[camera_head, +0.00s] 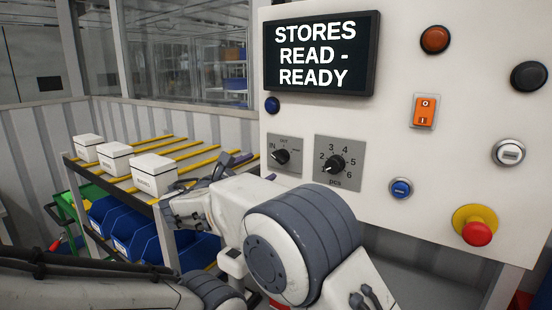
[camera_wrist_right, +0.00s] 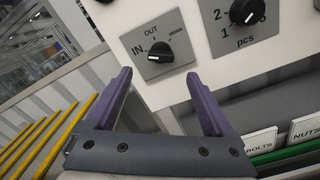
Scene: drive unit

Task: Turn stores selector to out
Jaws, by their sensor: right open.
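The stores selector (camera_head: 282,156) is a black knob on a small grey plate on the white panel. It also shows in the right wrist view (camera_wrist_right: 160,52), with OUT above it, IN to its left and a third label too small to read. The knob's white mark points left, toward IN. My right gripper (camera_head: 232,162) is left of the selector in the head view. In the wrist view its purple fingers (camera_wrist_right: 158,76) are open and empty, with the knob beyond and between their tips, apart from them. My left gripper is out of view.
A screen (camera_head: 320,53) reads STORES READ - READY. A numbered pcs knob (camera_head: 335,165) sits close right of the selector. The panel also has a red mushroom button (camera_head: 477,232) and an orange switch (camera_head: 425,111). White boxes (camera_head: 153,173) stand on a rack at left.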

